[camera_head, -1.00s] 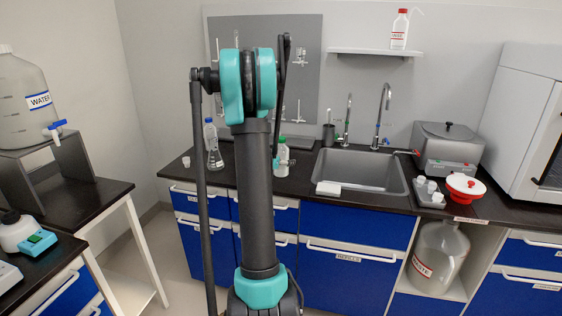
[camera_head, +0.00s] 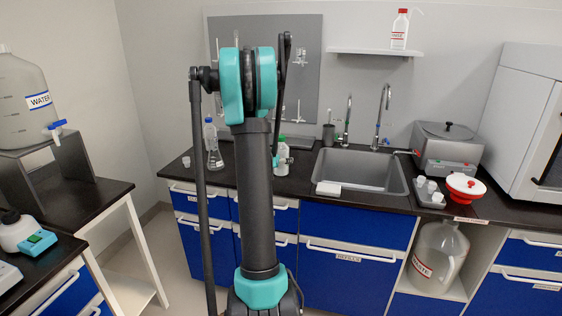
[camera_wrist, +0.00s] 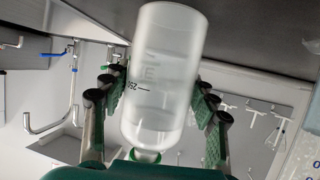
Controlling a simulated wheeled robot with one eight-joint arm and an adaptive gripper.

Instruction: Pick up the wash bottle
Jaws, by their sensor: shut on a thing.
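The wash bottle (camera_wrist: 160,85) is translucent, with a 250 mark and a green cap, and fills the middle of the wrist view, which looks upside down. My gripper (camera_wrist: 155,110) has its green-padded fingers on both sides of the bottle and is shut on it. In the head view the wash bottle (camera_head: 282,158) shows at the counter's left part, partly hidden behind my arm; I cannot tell whether its base touches the counter. My gripper is mostly hidden there. Another bottle (camera_head: 398,31), red-capped with a bent spout, stands on the wall shelf.
The sink (camera_head: 362,168) with two taps lies to the right. A small white block (camera_head: 328,188) lies at its front edge. A pegboard (camera_head: 308,80) is behind.

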